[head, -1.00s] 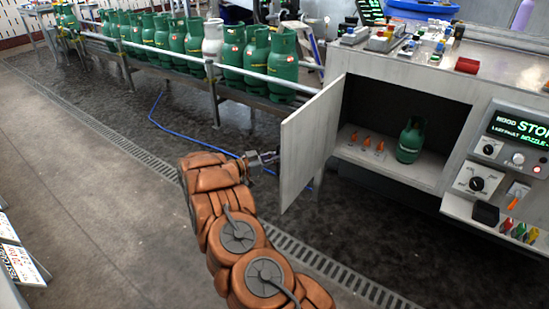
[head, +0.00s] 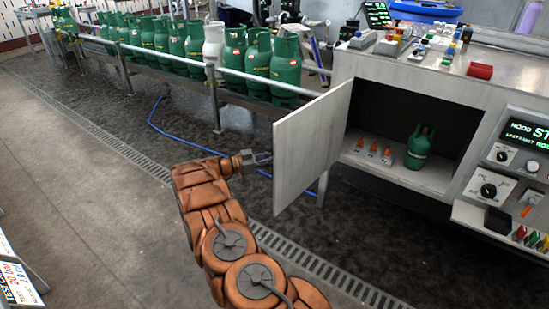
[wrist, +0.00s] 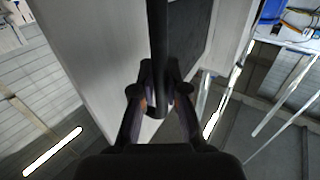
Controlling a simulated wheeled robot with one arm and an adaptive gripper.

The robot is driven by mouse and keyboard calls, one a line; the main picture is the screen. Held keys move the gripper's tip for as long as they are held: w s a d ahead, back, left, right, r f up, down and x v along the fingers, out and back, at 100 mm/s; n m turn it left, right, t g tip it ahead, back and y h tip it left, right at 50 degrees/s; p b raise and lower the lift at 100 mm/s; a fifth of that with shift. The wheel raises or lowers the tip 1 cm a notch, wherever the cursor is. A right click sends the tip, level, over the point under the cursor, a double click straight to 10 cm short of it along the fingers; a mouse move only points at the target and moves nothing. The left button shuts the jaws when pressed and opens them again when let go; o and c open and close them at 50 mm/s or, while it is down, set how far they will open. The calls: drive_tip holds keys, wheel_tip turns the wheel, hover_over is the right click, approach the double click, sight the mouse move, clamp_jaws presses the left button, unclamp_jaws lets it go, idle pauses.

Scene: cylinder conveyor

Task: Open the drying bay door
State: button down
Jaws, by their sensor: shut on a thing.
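The drying bay door (head: 312,148) is a pale grey panel that stands swung out from the left side of the cabinet's open bay (head: 405,110). In the head view my gripper (head: 262,158) is at the door's outer left side, its fingertips partly hidden behind the panel edge. In the wrist view my gripper (wrist: 157,105) is shut around a dark vertical bar, the door handle (wrist: 158,45), with the pale door (wrist: 95,50) behind it. Inside the bay stand a green cylinder (head: 418,148) and several small orange-tipped fittings (head: 373,148).
A conveyor rail (head: 265,78) with several green cylinders and one white one runs behind the door. A blue hose (head: 180,137) lies on the floor. A floor drain grate (head: 310,262) runs below the door.

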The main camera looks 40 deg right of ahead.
drive_tip(key=shift+d, duration=0.1)
drive_tip(key=c, duration=1.2)
unclamp_jaws()
drive_tip(key=shift+a, duration=0.2)
drive_tip(key=v, duration=1.2)
